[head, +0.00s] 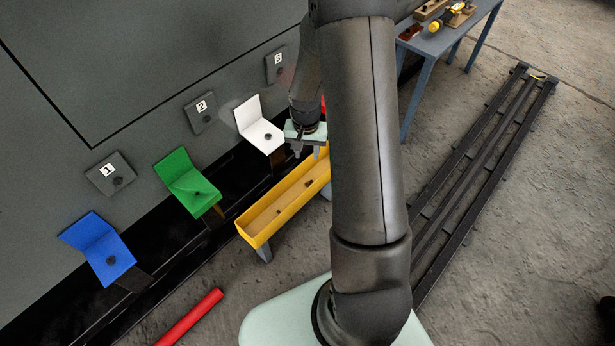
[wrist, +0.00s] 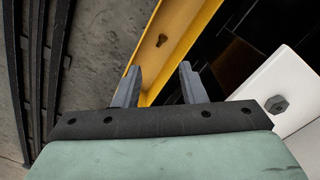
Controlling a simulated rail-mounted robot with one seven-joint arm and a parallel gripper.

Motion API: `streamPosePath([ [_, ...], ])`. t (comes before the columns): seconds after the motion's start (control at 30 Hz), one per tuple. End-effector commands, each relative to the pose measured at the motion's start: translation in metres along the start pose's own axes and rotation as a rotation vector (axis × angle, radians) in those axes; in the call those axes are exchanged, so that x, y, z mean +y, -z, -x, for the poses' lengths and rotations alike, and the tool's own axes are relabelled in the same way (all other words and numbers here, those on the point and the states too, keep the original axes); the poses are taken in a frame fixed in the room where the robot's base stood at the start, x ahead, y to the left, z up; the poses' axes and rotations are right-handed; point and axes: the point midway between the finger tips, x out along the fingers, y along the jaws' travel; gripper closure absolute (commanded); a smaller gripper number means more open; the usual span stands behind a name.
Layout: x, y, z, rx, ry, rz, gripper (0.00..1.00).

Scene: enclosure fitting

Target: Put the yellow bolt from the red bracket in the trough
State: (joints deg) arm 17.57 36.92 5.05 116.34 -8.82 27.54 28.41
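The yellow trough (head: 262,233) stands below the brackets; its wall also shows in the wrist view (wrist: 185,28). A small dark brown bolt (wrist: 161,40) lies inside it; small dark things show there in the head view (head: 308,183). My gripper (head: 307,153) is over the trough's far part, beside the white bracket (head: 258,124). In the wrist view its fingers (wrist: 159,70) are apart with nothing between them. A sliver of red (head: 323,103) shows beside my arm, perhaps the red bracket, mostly hidden. I see no yellow bolt.
The blue (head: 97,240) and green (head: 180,175) brackets each carry a dark bolt, as does the white one. Numbered plates (head: 110,174) are on the grey wall. A red bar (head: 190,318) lies at the front. A blue-grey table (head: 440,40) stands at the back right.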

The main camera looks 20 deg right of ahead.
Motion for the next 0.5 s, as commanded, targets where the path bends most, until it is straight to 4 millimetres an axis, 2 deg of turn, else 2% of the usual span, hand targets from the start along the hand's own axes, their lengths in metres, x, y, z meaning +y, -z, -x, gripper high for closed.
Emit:
streamPosePath([
  [0.03, -0.003, -0.013, 0.029, 0.012, -0.005, 0.049, 0.62],
  [0.17, -0.001, -0.062, 0.091, 0.009, -0.023, 0.187, 0.62],
  [0.2, 0.001, -0.080, 0.108, 0.006, -0.026, 0.231, 0.62],
  [0.33, 0.012, -0.141, 0.153, -0.007, -0.026, 0.374, 0.62],
  [0.4, 0.019, -0.172, 0.168, -0.015, -0.020, 0.442, 0.62],
  [0.5, 0.029, -0.206, 0.182, -0.025, -0.009, 0.523, 0.62],
])
